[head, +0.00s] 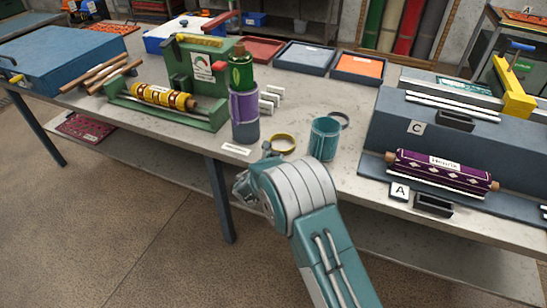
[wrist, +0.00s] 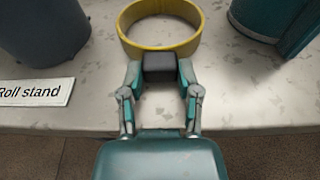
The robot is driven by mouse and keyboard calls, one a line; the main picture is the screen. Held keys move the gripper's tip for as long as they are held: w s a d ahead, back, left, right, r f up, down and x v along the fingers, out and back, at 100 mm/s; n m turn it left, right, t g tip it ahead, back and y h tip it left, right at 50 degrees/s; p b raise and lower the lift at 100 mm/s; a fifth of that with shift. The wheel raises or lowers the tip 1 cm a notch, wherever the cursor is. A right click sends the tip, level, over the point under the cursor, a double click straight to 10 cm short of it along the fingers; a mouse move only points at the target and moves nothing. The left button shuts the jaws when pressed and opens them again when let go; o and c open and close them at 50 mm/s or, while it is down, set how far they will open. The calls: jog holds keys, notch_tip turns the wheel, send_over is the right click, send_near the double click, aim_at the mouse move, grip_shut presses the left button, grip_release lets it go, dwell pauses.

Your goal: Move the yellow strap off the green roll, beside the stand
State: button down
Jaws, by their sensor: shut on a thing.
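The yellow strap (head: 282,143) is a ring lying flat, on or just above the table, right of the stand. It encircles only bare tabletop. In the wrist view the strap (wrist: 160,42) has a dark block at its near side. My gripper (wrist: 160,68) is shut on that block, one finger on each side. The green roll (head: 241,72) stands upright in the blue-grey stand (head: 245,130), with a purple band around it. The stand (wrist: 45,30) also shows at upper left in the wrist view. My arm partly hides the gripper in the head view.
A teal cup (head: 325,143) stands close right of the strap, with a dark ring (head: 341,119) behind it. A "Roll stand" label (wrist: 35,93) lies before the stand. A green cradle (head: 165,108) holds a yellow roll at left. A purple roll (head: 440,170) lies at right.

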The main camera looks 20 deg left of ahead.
jog(key=shift+d, duration=0.1)
jog(key=shift+c, duration=1.5)
grip_release()
